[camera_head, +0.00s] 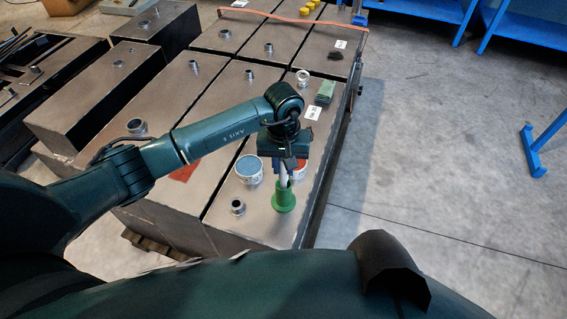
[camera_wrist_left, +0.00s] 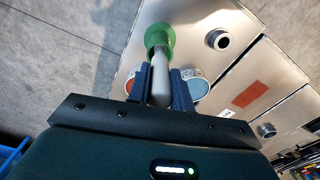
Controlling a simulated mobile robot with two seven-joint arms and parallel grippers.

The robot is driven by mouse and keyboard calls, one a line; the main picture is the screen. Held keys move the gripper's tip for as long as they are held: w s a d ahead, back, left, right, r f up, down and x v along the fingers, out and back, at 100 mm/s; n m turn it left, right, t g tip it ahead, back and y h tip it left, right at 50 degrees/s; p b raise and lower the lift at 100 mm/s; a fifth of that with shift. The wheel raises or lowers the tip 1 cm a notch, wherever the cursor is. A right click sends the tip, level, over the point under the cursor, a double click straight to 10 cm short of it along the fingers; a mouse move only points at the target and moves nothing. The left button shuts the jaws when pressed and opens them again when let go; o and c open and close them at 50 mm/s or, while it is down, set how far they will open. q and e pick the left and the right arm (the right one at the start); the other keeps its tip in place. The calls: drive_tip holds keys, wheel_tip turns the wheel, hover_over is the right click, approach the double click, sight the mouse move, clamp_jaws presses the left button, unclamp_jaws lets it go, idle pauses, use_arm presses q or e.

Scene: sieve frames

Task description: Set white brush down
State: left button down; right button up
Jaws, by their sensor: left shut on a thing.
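My left gripper (camera_head: 285,166) points down over the near end of the metal boxes and is shut on the white brush (camera_head: 283,179). In the left wrist view the gripper (camera_wrist_left: 160,73) has its two dark blue fingers on either side of the pale brush handle (camera_wrist_left: 160,82). The brush's far end meets the mouth of a green holder (camera_head: 284,201), also in the wrist view (camera_wrist_left: 159,36). The brush looks close to upright. Its tip is hidden, so I cannot tell how deep it sits. My right gripper is not in view.
A white tub with blue contents (camera_head: 249,169) stands left of the holder. A tub with red contents (camera_head: 301,169) is partly hidden behind the gripper. A pipe stub (camera_head: 238,207) rises nearby. A green stack (camera_head: 326,91) lies farther back. Open floor lies right.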

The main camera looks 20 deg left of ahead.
use_arm(q)
drive_tip(key=shift+f, duration=0.1)
drive_tip(key=shift+f+b, duration=0.2)
drive_tip(key=shift+b, duration=0.15)
drive_tip(key=c, duration=1.3)
unclamp_jaws()
drive_tip(key=shift+r, duration=0.15)
drive_tip(key=shift+o, duration=0.2)
